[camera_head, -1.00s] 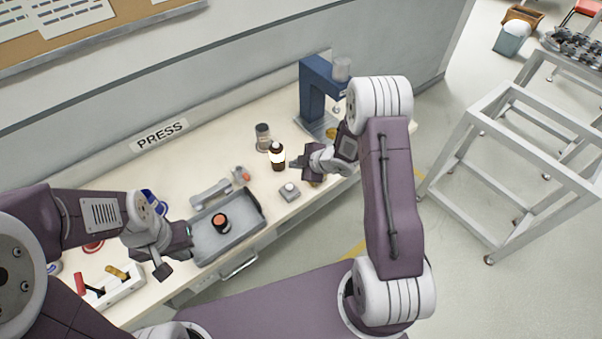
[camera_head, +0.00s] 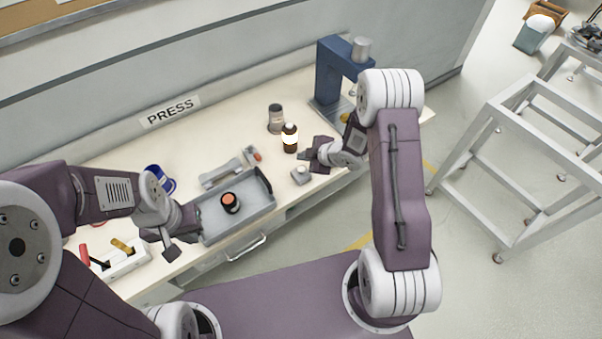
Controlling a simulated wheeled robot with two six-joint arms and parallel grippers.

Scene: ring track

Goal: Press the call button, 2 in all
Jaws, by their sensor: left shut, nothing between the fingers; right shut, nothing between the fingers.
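The call button (camera_head: 301,175) is a small grey box with a pale round cap, on the bench right of the grey tray. My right gripper (camera_head: 304,157) is shut and empty, just behind and above the button in the picture. A narrow gap seems to show between them, and I cannot tell whether they touch. The cap's top stays in view. My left gripper (camera_head: 168,243) is shut and empty, at the left end of the tray, far from the button.
A dark bottle (camera_head: 290,138) with a bright label and a grey-lidded jar (camera_head: 276,119) stand behind the button. The grey tray (camera_head: 262,205) holds a red-topped round piece (camera_head: 230,203). A blue press (camera_head: 328,75) stands at the back right. A blue mug (camera_head: 158,178) is at left.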

